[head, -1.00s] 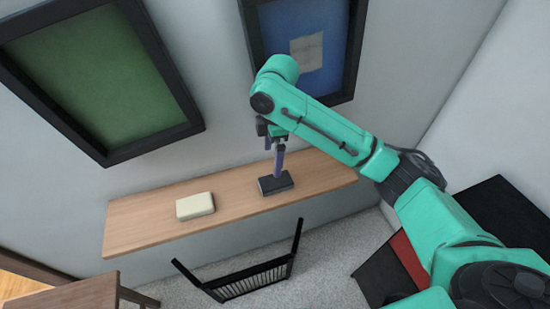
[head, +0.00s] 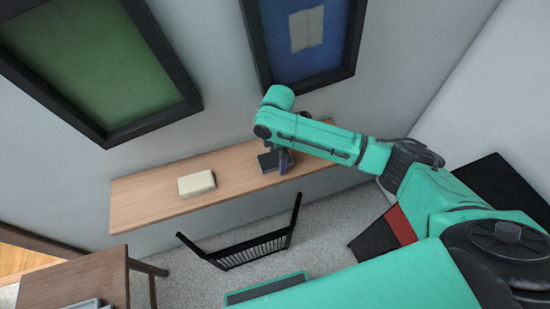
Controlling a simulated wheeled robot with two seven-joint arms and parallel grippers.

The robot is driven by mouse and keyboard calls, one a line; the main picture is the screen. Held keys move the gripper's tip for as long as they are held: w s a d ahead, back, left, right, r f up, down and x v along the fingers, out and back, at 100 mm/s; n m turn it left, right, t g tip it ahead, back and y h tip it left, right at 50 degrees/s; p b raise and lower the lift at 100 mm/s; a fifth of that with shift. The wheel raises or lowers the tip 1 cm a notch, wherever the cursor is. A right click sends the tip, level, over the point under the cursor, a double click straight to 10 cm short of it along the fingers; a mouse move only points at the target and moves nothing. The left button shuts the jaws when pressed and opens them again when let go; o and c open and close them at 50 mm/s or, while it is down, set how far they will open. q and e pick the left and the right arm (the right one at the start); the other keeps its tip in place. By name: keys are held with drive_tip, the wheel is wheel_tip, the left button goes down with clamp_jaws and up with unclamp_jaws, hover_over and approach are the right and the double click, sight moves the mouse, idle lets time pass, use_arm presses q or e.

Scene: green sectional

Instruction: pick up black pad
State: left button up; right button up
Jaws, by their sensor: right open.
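The black pad (head: 267,162) lies on the wooden wall shelf (head: 150,205), right of the shelf's middle. My right gripper (head: 284,163) points down at the pad's right side and hides part of it. The gripper is open, and the pad still rests on the shelf. I cannot tell whether the fingers touch the pad. My left gripper is not in view.
A cream block (head: 197,183) lies on the shelf to the left. A wooden table (head: 80,280) is at the lower left. Framed boards (head: 95,60) hang above.

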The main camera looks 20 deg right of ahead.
drive_tip(key=shift+c, duration=0.6)
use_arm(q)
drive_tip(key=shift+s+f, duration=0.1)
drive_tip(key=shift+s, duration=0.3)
use_arm(e)
drive_tip(key=c, duration=1.1)
